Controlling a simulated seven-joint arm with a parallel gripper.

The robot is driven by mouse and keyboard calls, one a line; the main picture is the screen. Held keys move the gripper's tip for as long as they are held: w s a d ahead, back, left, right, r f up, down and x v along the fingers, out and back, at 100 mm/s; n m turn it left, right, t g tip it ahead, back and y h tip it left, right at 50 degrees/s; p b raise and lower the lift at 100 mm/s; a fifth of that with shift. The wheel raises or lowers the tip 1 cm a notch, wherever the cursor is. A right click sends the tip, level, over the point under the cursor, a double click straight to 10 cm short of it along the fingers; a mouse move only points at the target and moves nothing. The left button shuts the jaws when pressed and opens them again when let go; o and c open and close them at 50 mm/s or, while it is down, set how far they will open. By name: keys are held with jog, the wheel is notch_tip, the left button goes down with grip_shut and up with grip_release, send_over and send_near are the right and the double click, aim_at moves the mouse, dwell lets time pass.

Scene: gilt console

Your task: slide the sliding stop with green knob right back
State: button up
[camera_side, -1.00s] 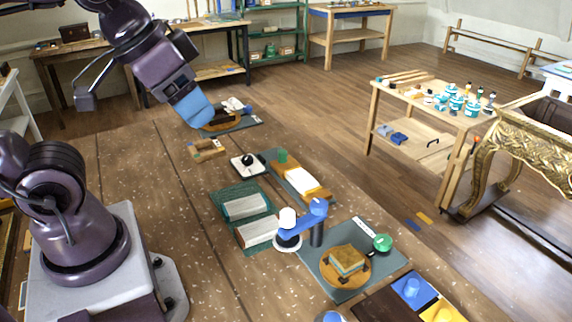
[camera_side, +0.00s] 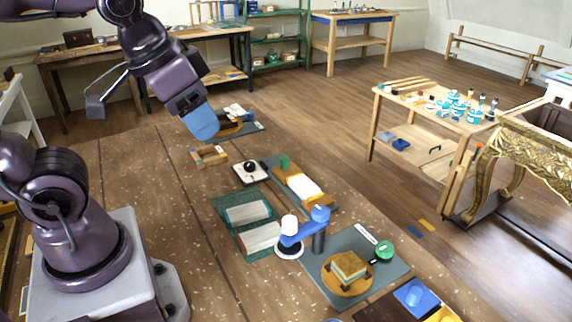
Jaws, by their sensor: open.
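A green knob (camera_side: 284,161) stands at the far end of a long grey-and-wood board (camera_side: 304,189) with a white strip, which looks like the sliding stop's base. The stop's track is too small to make out. A second green knob, a ball (camera_side: 384,250), sits on a dark arm beside a round wooden turntable (camera_side: 347,284) on a grey mat. My gripper (camera_side: 201,123), with a blue end, hangs over the far part of the bench, left of and beyond the first green knob, apart from it. It is open, and I see nothing in it; its fingertips are not clear.
A small wooden tray (camera_side: 209,156) lies below my gripper. A white plate with a black knob (camera_side: 250,167) sits left of the board.

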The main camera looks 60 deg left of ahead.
jog(key=w+a+f+n+g, duration=0.3)
jog(key=w+a+f, duration=0.4)
jog(key=w, duration=0.3)
jog(key=n+t+y, duration=0.1)
jog(key=n+y, duration=0.2)
jog(key=n, duration=0.3)
send_near(284, 158)
jog(key=x, duration=1)
jog(key=shift+d, duration=0.1)
jog(key=shift+c, duration=0.2)
